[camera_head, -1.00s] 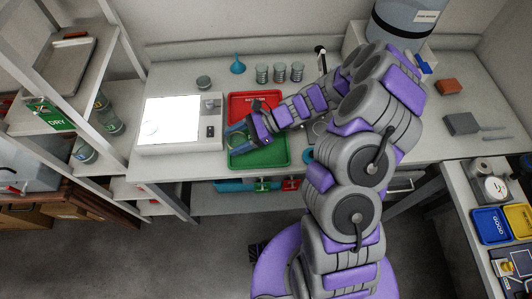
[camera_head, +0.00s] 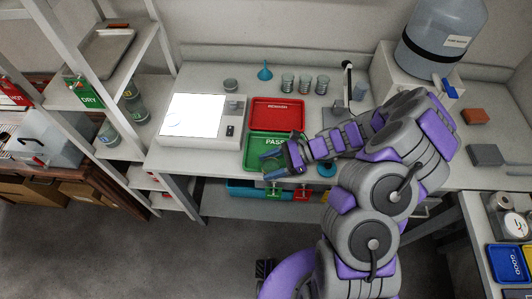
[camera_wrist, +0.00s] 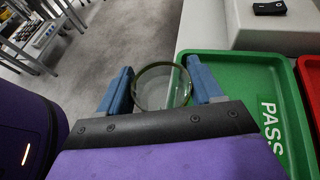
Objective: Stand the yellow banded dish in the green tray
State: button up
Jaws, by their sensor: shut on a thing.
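My gripper (camera_head: 270,164) is over the front right part of the green tray (camera_head: 257,143), marked PASS. In the wrist view, my gripper (camera_wrist: 161,84) is shut on a round clear glass dish (camera_wrist: 153,88), with one blue finger at each side. The dish's rim faces the camera, and its right side overlaps the tray's edge in the picture.
A red tray (camera_head: 276,115) lies behind the green one. A bright light box (camera_head: 195,117) with a faint round outline stands at the left. The open floor lies in front.

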jog(key=w, duration=0.2)
jog(key=w+a+b, duration=0.1)
jog(key=w, duration=0.1)
jog(key=w+f, duration=0.1)
jog(key=w, duration=0.2)
jog(key=shift+a, duration=0.25)
jog(key=shift+w+a, duration=0.15)
jog(key=shift+w, duration=0.1)
notch_tip(320, 180, down, 3)
jog(key=shift+f+b, duration=0.2)
jog(key=shift+b, duration=0.7)
jog(key=shift+r, duration=0.1)
jog(key=o, duration=1)
jog(key=shift+o, duration=0.2)
